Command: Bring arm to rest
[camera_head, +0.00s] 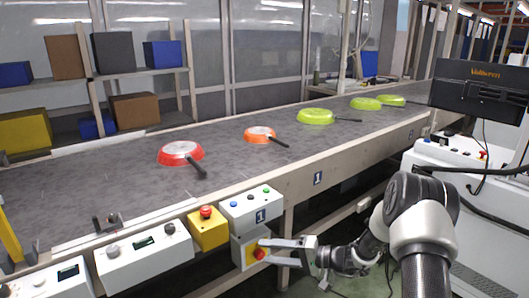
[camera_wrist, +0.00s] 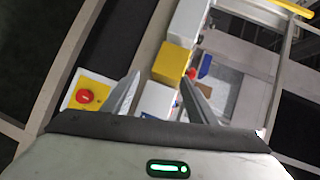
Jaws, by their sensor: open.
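My arm (camera_head: 425,225) reaches in from the lower right in the head view, bent low in front of the conveyor. My gripper (camera_head: 265,251) points left, beside the front of the control boxes. Its two fingers are apart, with nothing held between them.
The conveyor (camera_head: 110,190) carries red pans (camera_head: 180,152) (camera_head: 260,134) and several green pans (camera_head: 316,117). A white control box (camera_head: 250,205) and a yellow emergency-stop box (camera_head: 208,232) line its front edge. A white machine with a monitor (camera_head: 485,88) stands right. Shelves with boxes stand behind.

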